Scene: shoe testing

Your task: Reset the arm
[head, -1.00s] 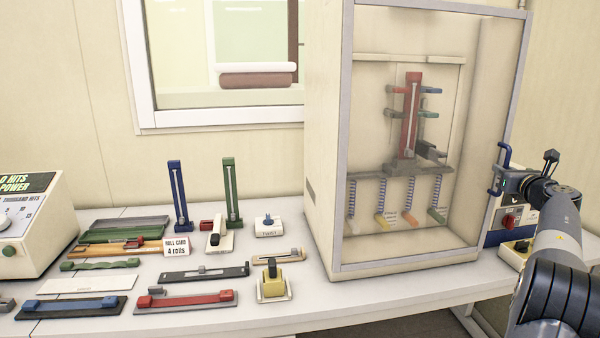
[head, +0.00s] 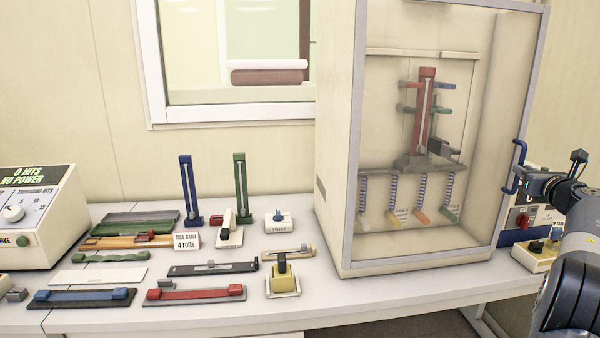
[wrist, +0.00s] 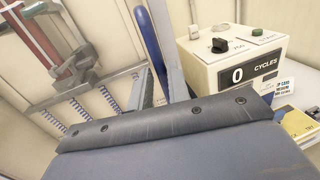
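My gripper (head: 528,181) is at the blue door handle (head: 518,166) on the right edge of the cabinet (head: 334,200). In the wrist view the blue handle (wrist: 148,40) runs down between the grey fingers of my gripper (wrist: 160,86). Whether the fingers press on the handle or stand loosely around it is not clear. The clear cabinet door (head: 485,140) covers the front and looks shut. Behind it a red upright fixture (head: 424,110) stands above several coloured springs. My arm reaches in from the lower right.
The control box with a "0 CYCLES" display (wrist: 235,72) stands right of the cabinet, close to my gripper.

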